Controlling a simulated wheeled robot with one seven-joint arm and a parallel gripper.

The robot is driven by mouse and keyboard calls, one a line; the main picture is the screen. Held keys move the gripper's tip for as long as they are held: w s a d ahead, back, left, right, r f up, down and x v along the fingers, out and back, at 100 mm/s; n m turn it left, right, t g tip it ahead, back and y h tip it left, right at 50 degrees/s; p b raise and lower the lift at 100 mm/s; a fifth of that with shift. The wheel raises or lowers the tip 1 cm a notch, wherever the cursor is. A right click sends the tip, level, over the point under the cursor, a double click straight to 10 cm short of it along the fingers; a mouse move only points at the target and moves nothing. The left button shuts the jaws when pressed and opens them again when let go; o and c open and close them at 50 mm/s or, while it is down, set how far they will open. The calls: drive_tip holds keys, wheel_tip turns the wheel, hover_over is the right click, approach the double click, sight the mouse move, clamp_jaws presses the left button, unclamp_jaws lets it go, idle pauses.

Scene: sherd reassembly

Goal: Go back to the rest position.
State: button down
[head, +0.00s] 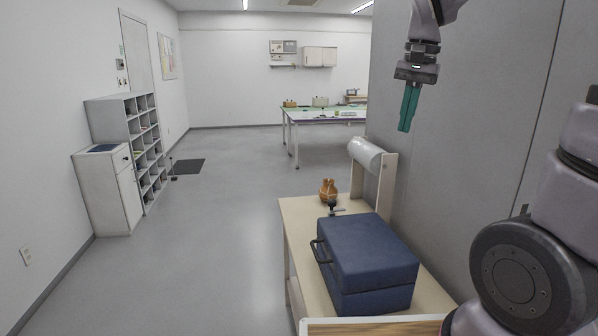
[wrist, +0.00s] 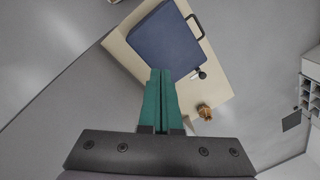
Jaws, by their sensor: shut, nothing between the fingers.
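My gripper (head: 408,108) hangs from my raised arm at the upper right of the head view, pointing down beside the grey partition. Its green fingers are closed together with nothing between them. In the wrist view the fingers of my gripper (wrist: 160,75) lie side by side, above the bench and apart from everything on it. No sherd shows in the gripper.
A wooden bench (head: 297,222) stands below, bearing a blue case (head: 365,255), a brown pot (head: 328,190) beside a small dark stand, and a white roll (head: 366,153). A grey partition (head: 480,140) is close on the right. Open floor (head: 220,230) lies left.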

drive_tip(key=s+d+r+n+t+y, duration=0.1)
drive_tip(key=s+r+n+t, duration=0.1)
drive_tip(key=s+t, duration=0.4)
drive_tip(key=s+r, duration=0.1)
drive_tip(key=s, duration=0.4)
drive_tip(key=shift+d+r, duration=0.2)
drive_tip(key=shift+d, duration=0.05)
